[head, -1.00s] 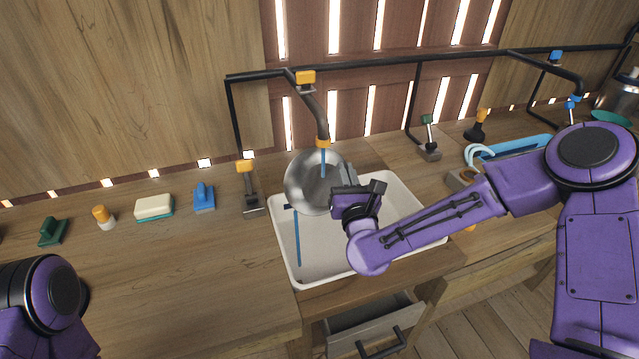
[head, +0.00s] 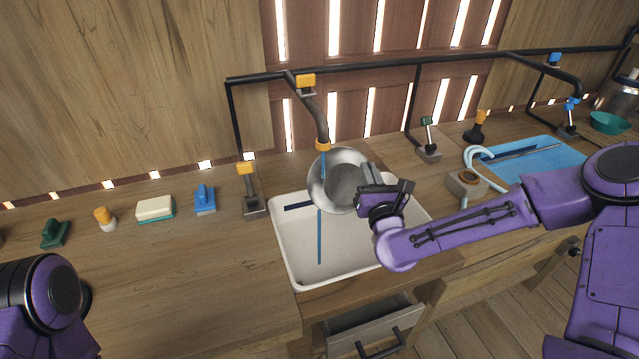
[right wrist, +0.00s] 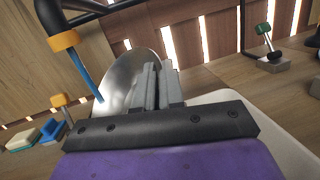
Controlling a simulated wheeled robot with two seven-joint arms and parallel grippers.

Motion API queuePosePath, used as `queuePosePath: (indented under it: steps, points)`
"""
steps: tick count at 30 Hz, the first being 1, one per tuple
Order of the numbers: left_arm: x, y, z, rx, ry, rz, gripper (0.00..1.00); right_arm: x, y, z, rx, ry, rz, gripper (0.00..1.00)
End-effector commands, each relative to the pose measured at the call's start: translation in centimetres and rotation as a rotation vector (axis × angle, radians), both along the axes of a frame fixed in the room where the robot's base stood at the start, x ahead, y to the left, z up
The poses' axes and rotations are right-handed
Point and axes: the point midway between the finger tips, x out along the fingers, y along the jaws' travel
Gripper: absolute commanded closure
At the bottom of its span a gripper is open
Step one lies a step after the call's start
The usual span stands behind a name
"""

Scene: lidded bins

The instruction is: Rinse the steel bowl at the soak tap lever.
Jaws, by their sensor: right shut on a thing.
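The steel bowl (head: 343,182) is tilted, its inside facing me, under the orange-ringed spout (head: 323,144). My right gripper (head: 368,180) is shut on its right-hand rim and holds it above the white basin (head: 285,262). In the right wrist view the fingers (right wrist: 158,85) cover part of the bowl (right wrist: 125,85). A blue water stream (head: 323,163) falls from the spout at the bowl's left part. Another blue streak runs below the bowl into the basin. A yellow-topped lever (head: 248,185) stands left of the basin; no label shows. My left gripper is out of view.
A sponge (head: 155,209), a blue-handled item (head: 204,198) and an orange-topped item (head: 104,218) stand on the left counter. A green-topped lever (head: 428,140) stands behind right. A blue tray (head: 540,158) lies farther right. Black pipes run overhead along the wall.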

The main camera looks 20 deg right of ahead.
Motion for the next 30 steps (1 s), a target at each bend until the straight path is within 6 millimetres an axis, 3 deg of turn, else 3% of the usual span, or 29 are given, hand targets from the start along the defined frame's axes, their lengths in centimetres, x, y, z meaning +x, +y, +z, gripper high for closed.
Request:
queuePosePath:
  steps: [30]
  points:
    - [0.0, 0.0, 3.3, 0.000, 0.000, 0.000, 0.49, 0.4, -9.1, 0.4, 0.002, -0.006, -0.001, 1.00]
